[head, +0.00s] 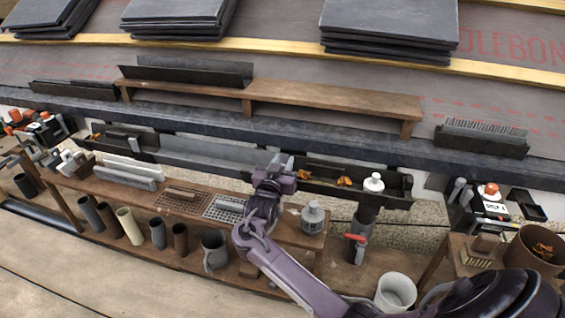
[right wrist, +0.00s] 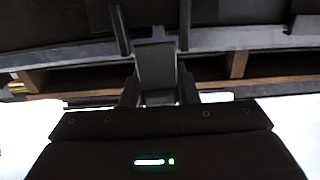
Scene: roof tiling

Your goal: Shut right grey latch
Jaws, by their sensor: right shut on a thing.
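My right gripper (head: 277,168) is at the front edge of the dark gutter (head: 385,198), near the middle of the picture. It is shut on a small grey piece, which I take to be the right grey latch (right wrist: 155,65). In the right wrist view this latch stands between the dark fingers, against a grey rail. In the head view my gripper mostly hides it, so I cannot tell its exact angle. My left gripper is not in view.
Orange leaves (head: 344,181) and a white-topped piece (head: 373,183) are in the gutter. A wooden plank (head: 330,101) and slate stacks (head: 388,25) lie on the roof.

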